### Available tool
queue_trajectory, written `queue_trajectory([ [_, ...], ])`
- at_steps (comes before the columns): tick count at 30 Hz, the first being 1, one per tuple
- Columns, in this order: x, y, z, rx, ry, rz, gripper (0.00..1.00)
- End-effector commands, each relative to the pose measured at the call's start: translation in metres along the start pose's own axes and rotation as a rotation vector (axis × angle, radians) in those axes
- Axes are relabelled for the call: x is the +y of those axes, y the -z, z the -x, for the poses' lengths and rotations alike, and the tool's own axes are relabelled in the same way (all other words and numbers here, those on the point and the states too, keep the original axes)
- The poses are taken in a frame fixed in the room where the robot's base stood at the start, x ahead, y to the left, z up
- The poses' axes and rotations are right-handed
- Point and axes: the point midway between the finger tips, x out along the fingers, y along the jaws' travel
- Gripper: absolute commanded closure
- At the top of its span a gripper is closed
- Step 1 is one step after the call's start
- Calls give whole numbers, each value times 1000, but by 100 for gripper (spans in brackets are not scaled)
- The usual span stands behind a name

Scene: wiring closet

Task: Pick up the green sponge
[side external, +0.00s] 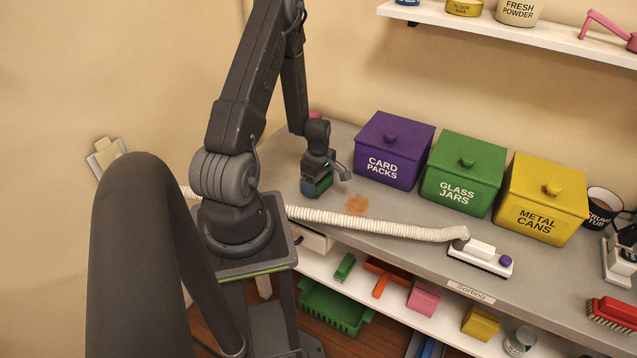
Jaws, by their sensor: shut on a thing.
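My gripper (322,174) is over the left part of the grey counter (300,178), pointing down. It is shut on the green sponge (318,187), a small block showing a green face and a bluish side below the jaws. The jaws hide its upper part. I cannot tell whether its underside touches the counter.
A purple bin (394,150), a green bin (463,174) and a yellow bin (541,200) stand in a row to the right. An orange-brown stain (357,204) is on the counter beside the sponge. A ribbed hose (375,224) runs along the front to a white brush head (482,257).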

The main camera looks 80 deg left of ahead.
Motion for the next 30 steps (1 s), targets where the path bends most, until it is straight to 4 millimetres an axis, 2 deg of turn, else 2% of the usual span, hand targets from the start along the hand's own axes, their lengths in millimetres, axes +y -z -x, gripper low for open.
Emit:
queue_trajectory([
  [8, 1, 0, 15, 1, -3, 0, 33],
  [21, 1, 0, 87, 1, -4, 0, 33],
  [25, 0, 0, 97, 0, -2, 0, 33],
  [30, 0, 0, 101, 0, 1, 0, 33],
])
